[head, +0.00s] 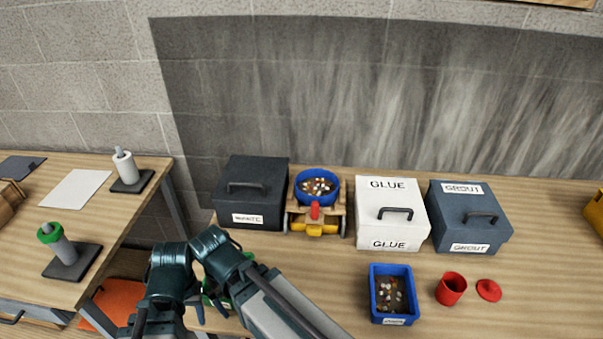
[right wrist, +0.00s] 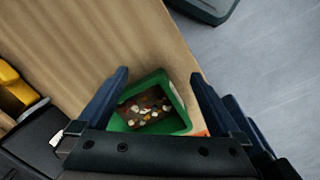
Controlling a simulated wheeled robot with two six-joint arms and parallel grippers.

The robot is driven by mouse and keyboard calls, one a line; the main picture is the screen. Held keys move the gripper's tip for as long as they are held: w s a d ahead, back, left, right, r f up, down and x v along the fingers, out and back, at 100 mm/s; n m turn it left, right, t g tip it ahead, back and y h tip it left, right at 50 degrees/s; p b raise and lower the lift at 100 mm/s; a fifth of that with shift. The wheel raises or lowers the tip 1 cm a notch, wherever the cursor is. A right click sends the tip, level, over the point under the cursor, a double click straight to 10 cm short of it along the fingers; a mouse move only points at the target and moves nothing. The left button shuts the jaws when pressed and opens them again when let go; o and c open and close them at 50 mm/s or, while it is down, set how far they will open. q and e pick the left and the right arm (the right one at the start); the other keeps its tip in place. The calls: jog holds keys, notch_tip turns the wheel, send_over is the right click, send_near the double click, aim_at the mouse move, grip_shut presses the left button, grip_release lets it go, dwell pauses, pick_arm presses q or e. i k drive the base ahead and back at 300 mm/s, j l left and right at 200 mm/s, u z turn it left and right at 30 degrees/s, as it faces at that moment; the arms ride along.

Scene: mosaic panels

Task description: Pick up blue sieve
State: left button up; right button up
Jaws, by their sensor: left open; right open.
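The blue sieve (head: 317,185) is a round blue bowl holding small mosaic pieces. It sits on a wooden stand with red and yellow parts at the back of the table, between a black box and a white box. In the head view my arms partly hide that green container. Whether the fingers touch it is unclear.
The black box (head: 236,206), the white glue box (head: 385,227) and the grey grout box (head: 455,235) flank the stand. A blue bin (head: 376,308), a red cup (head: 450,290) and a red lid (head: 489,290) lie in front. A side table (head: 110,215) stands left.

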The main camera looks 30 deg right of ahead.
aim_at(319, 186)
jog(key=k+l, duration=0.1)
jog(key=k, duration=0.35)
jog(key=k+l, duration=0.1)
jog(key=k, duration=0.3)
